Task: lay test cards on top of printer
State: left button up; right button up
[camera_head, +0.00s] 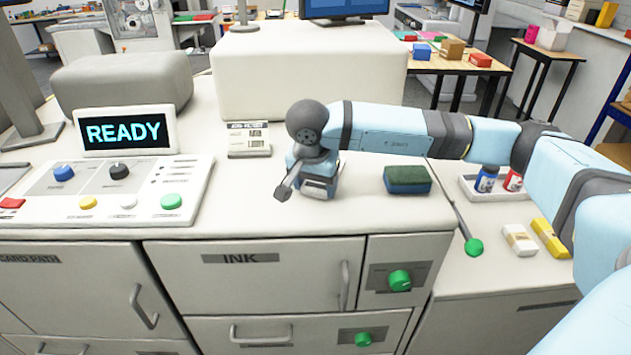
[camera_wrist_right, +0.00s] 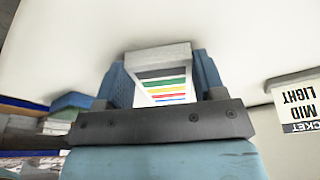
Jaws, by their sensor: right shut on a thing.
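My right gripper (camera_head: 319,182) is low over the printer's white top (camera_head: 380,218), pointing down. In the right wrist view its blue fingers (camera_wrist_right: 163,82) are shut on a small white stack of test cards (camera_wrist_right: 166,92) with black, green, red, yellow and blue stripes. In the head view the gripper mostly hides the cards. I cannot tell whether they touch the printer's top. My left gripper is not in view.
The control panel (camera_head: 105,195) is at left. A tray with small bottles (camera_head: 486,178) stands farther right. Bare top surrounds the gripper.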

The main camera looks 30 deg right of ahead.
jog(key=shift+f, duration=0.1)
jog(key=o, duration=1)
jog(key=shift+r, duration=0.4)
jog(key=shift+a+r, duration=0.15)
jog(key=shift+r, duration=0.2)
jog(key=shift+b+v, duration=0.6)
jog(key=shift+v, duration=4.85)
